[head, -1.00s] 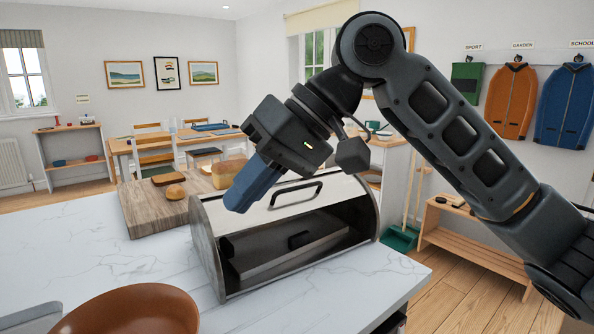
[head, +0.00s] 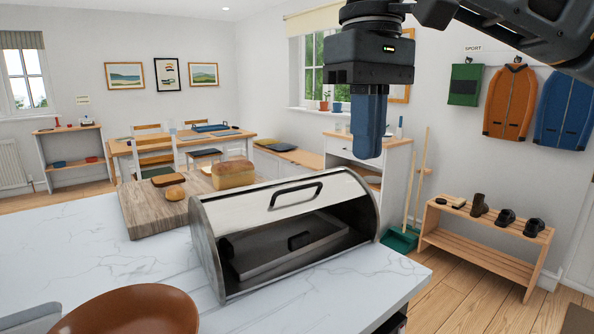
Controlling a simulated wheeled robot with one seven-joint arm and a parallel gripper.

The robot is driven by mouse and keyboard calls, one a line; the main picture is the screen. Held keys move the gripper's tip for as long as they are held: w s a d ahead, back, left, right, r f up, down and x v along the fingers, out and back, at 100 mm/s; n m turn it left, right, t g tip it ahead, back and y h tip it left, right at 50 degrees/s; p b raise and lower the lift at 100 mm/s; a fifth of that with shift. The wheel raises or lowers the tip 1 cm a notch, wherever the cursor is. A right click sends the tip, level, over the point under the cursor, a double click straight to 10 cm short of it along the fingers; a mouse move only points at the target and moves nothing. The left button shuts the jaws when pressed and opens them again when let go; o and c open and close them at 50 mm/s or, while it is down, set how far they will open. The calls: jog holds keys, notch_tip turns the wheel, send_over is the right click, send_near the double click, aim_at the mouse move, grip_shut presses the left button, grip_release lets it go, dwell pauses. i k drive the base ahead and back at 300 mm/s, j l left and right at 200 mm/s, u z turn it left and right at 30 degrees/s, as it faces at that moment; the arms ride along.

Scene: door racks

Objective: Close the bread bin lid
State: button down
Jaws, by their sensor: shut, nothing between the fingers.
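The bread bin (head: 205,268) stands on the marble worktop near its right edge. Its curved metal lid (head: 250,200) is rolled up over the top, so the dark front opening shows. A black handle (head: 295,195) sits on the lid, high on the bin. Another dark handle-like piece (head: 299,241) shows inside the opening, on a grey panel. My gripper (head: 368,155) points straight down with its blue fingers together and empty. In the picture it is above and right of the bin, apart from the lid and handle.
A wooden board (head: 140,212) with a loaf (head: 233,174) and smaller bread lies behind and left of the bin. A brown bowl (head: 130,312) is at the front left. The marble worktop (head: 100,250) between them is clear. A shoe bench (head: 480,245) stands beyond the worktop.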

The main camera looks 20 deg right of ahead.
aim_at(228, 214)
jog(key=i, duration=1)
